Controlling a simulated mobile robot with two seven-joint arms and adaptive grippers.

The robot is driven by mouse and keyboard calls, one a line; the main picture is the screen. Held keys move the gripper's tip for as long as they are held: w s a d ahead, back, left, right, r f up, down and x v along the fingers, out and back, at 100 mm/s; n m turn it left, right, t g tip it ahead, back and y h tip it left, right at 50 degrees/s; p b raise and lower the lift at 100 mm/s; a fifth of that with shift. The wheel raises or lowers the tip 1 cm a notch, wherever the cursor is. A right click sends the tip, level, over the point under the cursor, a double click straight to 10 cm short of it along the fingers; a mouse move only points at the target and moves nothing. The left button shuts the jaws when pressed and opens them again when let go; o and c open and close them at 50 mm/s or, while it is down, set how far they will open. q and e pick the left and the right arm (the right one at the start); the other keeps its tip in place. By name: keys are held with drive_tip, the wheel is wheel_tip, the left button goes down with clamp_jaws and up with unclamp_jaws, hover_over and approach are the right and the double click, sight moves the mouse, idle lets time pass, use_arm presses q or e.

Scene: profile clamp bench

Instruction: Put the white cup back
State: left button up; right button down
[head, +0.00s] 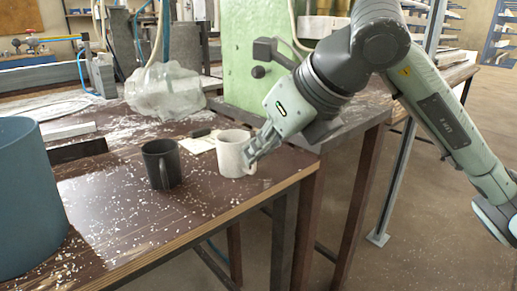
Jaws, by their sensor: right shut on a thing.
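The white cup (231,154) stands upright at the right part of the brown bench top, near its corner. My right gripper (257,157) comes down from the upper right and is shut on the right side of the white cup, where its handle would be. The fingers partly hide that side. Whether the cup touches the bench or hangs just above it, I cannot tell. A dark grey cup (161,164) stands just left of the white cup, apart from it. My left gripper is not in view.
A large blue-grey cylinder (28,200) stands at the left front. A crumpled clear plastic bag (165,93) and a green machine column (250,50) are behind the cups. White chips litter the bench top (130,220). The bench edge lies close to the right.

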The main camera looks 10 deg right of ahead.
drive_tip(key=c, duration=1.7)
unclamp_jaws()
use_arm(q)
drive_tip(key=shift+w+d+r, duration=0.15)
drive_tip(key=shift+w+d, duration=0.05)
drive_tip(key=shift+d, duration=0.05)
use_arm(e)
drive_tip(key=shift+r, duration=0.15)
use_arm(q)
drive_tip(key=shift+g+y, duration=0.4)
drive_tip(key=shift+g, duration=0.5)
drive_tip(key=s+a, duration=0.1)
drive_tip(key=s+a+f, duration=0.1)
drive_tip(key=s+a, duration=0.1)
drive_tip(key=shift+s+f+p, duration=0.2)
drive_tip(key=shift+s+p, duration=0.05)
drive_tip(key=shift+p, duration=0.1)
use_arm(e)
drive_tip(key=v, duration=1.2)
